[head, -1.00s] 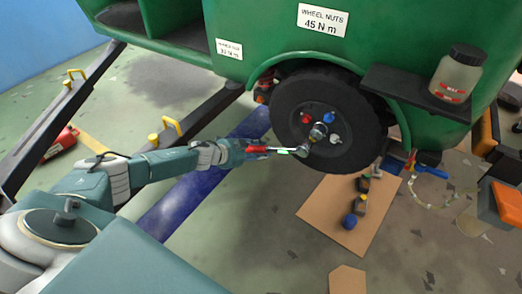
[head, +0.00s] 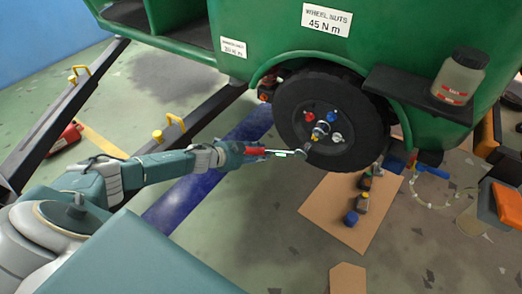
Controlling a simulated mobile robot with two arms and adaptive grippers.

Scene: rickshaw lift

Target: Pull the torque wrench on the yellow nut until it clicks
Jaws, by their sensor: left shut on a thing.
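My left gripper (head: 233,154) is shut on the red handle of the torque wrench (head: 283,153). The wrench lies nearly level in the picture, and its head is at the lower left of the wheel hub (head: 321,129). A socket piece runs from the wrench head up toward the hub. A red nut (head: 308,116), a blue nut (head: 332,117) and a pale nut (head: 337,137) show around the hub. The yellow nut is mostly hidden behind the socket piece, so I cannot tell how the socket sits on it. My right gripper is out of view.
The black wheel (head: 355,105) sits under the green body (head: 255,30), labelled wheel nuts 45 N m. A bottle (head: 460,78) stands on a dark shelf to the right. A cardboard sheet (head: 330,205) with several small items lies below.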

